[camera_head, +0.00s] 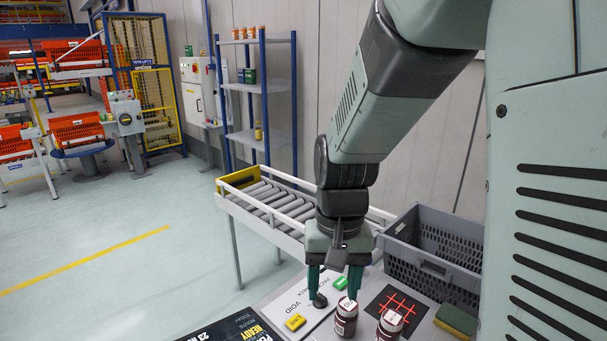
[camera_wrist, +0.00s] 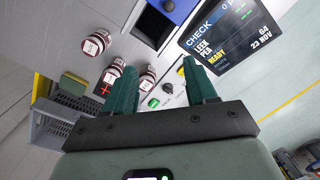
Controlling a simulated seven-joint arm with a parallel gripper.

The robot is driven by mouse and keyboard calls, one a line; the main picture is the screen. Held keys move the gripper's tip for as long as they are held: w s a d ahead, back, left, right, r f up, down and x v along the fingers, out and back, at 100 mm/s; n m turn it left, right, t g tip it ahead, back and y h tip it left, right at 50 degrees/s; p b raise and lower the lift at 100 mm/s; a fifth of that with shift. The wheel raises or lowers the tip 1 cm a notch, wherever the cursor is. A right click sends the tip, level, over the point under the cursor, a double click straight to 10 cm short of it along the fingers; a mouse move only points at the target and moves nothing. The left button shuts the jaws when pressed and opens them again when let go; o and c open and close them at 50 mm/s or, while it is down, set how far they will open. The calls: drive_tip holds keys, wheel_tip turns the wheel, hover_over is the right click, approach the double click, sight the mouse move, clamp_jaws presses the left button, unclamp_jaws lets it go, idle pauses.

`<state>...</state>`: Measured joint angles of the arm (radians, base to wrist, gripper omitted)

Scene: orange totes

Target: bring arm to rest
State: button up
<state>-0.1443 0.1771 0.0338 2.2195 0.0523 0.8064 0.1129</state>
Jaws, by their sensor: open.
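My gripper (camera_head: 335,287) hangs pointing down over the worktable (camera_head: 281,296). Its two green fingers are apart, and I see nothing held between them. In the wrist view the open fingers (camera_wrist: 163,68) reach toward the table. A dark jar with a white lid (camera_head: 345,319) stands at or just beside the right finger; I cannot tell whether they touch. A second such jar (camera_head: 389,325) stands to its right. The wrist view shows three of these jars, one of them farther left (camera_wrist: 96,42). A dark knob (camera_head: 319,300) is by the left finger.
A grey crate (camera_head: 411,258) stands right of my gripper, and a roller conveyor (camera_head: 270,199) behind it. A display (camera_head: 237,331) is at the front. Open floor lies left.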

drive_tip(key=s+d+r+t, duration=0.3)
drive_tip(key=s+r, duration=0.3)
drive_tip(key=r, duration=0.2)
drive_tip(key=s+d+r+t, duration=0.3)
drive_tip(key=s+r, duration=0.3)
drive_tip(key=r, duration=0.1)
drive_tip(key=shift+s+d+r, duration=0.15)
drive_tip(key=shift+s+r, duration=0.2)
drive_tip(key=shift+s, duration=0.05)
idle(0.7)
drive_tip(key=o, duration=0.4)
drive_tip(key=shift+w, duration=0.2)
drive_tip(key=shift+c, duration=0.2)
drive_tip(key=o, duration=0.5)
drive_tip(key=w+f+m+g, duration=0.1)
drive_tip(key=w, duration=0.1)
drive_tip(key=w+a+f+m+g, duration=0.1)
drive_tip(key=w+f+m, duration=0.1)
drive_tip(key=w, duration=0.1)
drive_tip(key=w+a+f+m+g+y, duration=0.1)
drive_tip(key=w+f+g, duration=0.1)
drive_tip(key=shift+w, duration=0.3)
drive_tip(key=shift+c, duration=0.2)
drive_tip(key=w+a+f+m+g+y, duration=0.2)
drive_tip(key=w+f+m+g, duration=0.3)
drive_tip(key=f, duration=0.4)
drive_tip(key=w+x, duration=0.2)
drive_tip(key=x, duration=0.8)
drive_tip(key=shift+f+t, duration=0.3)
drive_tip(key=shift+f, duration=0.3)
